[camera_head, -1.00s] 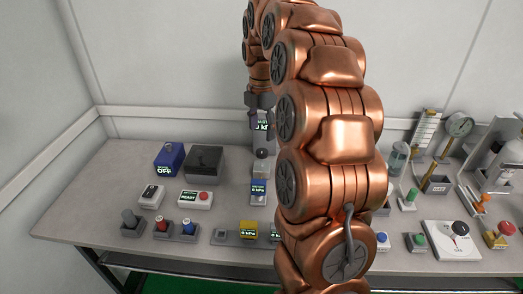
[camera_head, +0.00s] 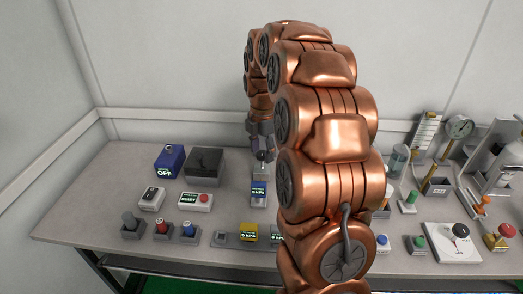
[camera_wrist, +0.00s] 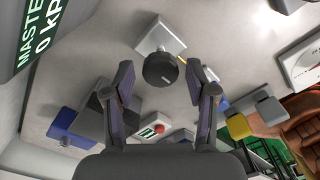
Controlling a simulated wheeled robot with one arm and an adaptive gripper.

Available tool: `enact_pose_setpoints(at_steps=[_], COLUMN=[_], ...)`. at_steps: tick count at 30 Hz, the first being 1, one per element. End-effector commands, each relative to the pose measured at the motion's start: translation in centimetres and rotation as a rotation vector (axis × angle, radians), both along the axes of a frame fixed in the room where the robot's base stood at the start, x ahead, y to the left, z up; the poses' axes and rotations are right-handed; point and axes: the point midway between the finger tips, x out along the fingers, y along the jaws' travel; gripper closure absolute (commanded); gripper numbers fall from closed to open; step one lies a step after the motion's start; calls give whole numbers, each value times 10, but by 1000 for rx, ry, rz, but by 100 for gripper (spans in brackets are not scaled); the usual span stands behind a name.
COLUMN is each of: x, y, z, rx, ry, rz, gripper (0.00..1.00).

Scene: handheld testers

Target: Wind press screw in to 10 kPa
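The press screw appears to be the black round knob (camera_wrist: 160,69) on a pale block (camera_wrist: 161,36), in the wrist view. My gripper (camera_wrist: 160,76) is open, with one dark finger to each side of the knob. The knob appears near the fingertips, and I cannot tell whether they touch it. In the head view my gripper (camera_head: 262,151) points down above the bench, and it hides most of the knob.
A blue OFF box (camera_head: 168,160) and a dark box (camera_head: 204,162) stand to the left. A yellow tester (camera_head: 249,231) is near the front edge. My arm hides the bench's middle right.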

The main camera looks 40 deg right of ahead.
Motion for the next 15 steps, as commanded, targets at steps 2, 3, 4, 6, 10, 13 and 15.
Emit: enact_pose_setpoints(at_steps=[2, 3, 4, 6, 10, 13, 15], x=[0, 0, 0, 0, 0, 0, 0], y=[0, 0, 0, 0, 0, 0, 3], z=[0, 0, 0, 0, 0, 0, 0], rx=[0, 0, 0, 0, 0, 0, 0], ry=[0, 0, 0, 0, 0, 0, 0], rz=[0, 0, 0, 0, 0, 1, 1], gripper=[55, 59, 62, 70, 83, 94, 97])
